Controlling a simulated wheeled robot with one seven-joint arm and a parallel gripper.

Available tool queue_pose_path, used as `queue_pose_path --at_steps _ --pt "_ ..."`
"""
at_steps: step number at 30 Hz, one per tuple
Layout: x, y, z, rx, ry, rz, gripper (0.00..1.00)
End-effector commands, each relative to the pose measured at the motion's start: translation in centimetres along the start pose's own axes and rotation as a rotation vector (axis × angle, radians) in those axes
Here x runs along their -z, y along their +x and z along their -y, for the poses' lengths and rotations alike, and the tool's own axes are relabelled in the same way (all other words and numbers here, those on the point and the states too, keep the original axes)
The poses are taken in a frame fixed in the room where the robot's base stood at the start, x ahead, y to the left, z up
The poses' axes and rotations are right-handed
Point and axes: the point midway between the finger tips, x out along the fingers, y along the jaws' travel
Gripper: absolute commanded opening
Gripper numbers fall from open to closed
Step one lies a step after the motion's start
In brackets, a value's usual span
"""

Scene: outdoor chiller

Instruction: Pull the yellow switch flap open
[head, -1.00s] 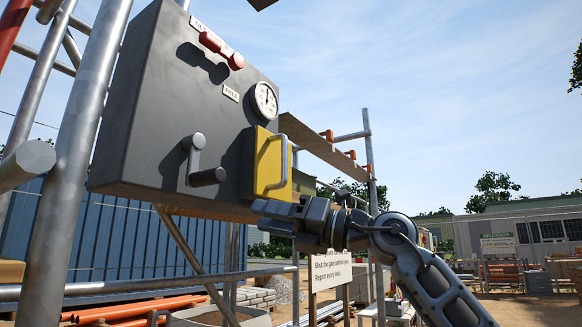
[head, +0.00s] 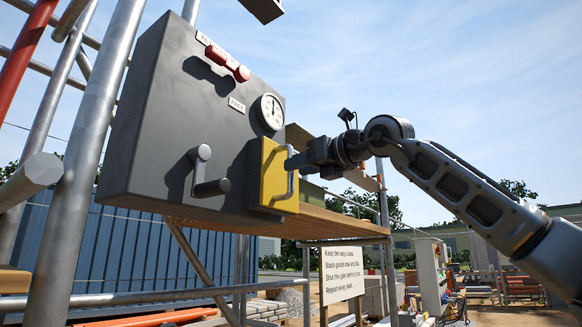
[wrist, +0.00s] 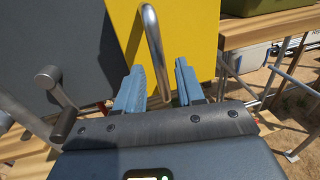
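The yellow switch flap (head: 270,178) sits on the lower right of a grey control box (head: 150,125) and looks closed. A silver bar handle (head: 290,181) stands out from its face. In the wrist view the flap (wrist: 190,35) fills the top middle, and its handle (wrist: 152,35) runs down between my fingers. My gripper (head: 296,161) is at the handle's upper part, coming from the right. In the wrist view my gripper (wrist: 160,75) is open, one finger on each side of the handle, with a gap visible on both sides.
The box also carries a red handle (head: 227,63), a round gauge (head: 271,111) and a grey crank lever (head: 204,172). Scaffold poles (head: 85,150) stand at left. A wooden plank (head: 330,226) runs below the box, with a sign (head: 352,274) beneath. Open air lies to the right.

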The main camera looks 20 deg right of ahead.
Motion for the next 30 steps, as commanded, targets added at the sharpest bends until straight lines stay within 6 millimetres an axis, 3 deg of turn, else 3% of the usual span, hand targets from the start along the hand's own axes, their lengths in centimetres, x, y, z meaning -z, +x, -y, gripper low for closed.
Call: queue_pose_path --at_steps 7,18,30 --pt "-0.1 3.1 0.0 -0.002 0.002 0.000 0.38" --pt "0.0 3.7 0.0 -0.001 0.001 0.001 0.38" --pt "0.0 3.7 -0.1 -0.002 0.001 0.001 0.01"
